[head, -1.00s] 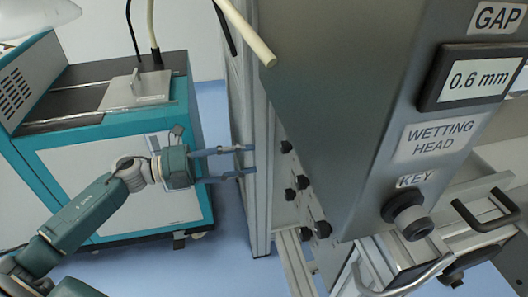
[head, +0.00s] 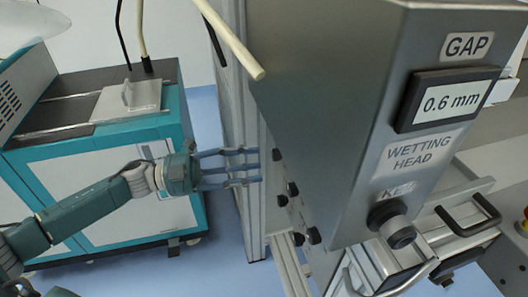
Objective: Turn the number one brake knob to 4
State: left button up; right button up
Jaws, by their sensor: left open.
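Several small black knobs (head: 293,189) sit on the side of the machine frame, below the grey metal housing. No label or number shows beside them, so I cannot tell which is the number one brake knob or what it is set to. My left gripper (head: 260,166) reaches in from the left with its fingers apart and empty. Its fingertips appear just left of the uppermost black knob (head: 277,154); I cannot tell whether they touch it. My right gripper is not in view.
The grey housing (head: 335,110) has a "0.6 mm" gap display (head: 449,100) and a key knob (head: 391,222). A pale rod (head: 230,40) hangs above my gripper. A teal cabinet (head: 125,215) stands at left. Black handles (head: 468,215) are at right.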

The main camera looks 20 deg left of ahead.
aim_at(273, 154)
pick_arm(q)
jog(key=w+a+f+n+t+y+p, duration=0.2)
jog(key=a+n, duration=0.4)
jog(key=n, duration=0.9)
jog(key=shift+m, duration=0.3)
jog(key=x, duration=0.9)
jog(key=shift+d+f, duration=0.2)
jog(key=shift+w+d, duration=0.1)
jog(key=shift+d, duration=0.15)
jog(key=shift+w+d, duration=0.15)
jog(key=shift+d, duration=0.05)
grip_shut()
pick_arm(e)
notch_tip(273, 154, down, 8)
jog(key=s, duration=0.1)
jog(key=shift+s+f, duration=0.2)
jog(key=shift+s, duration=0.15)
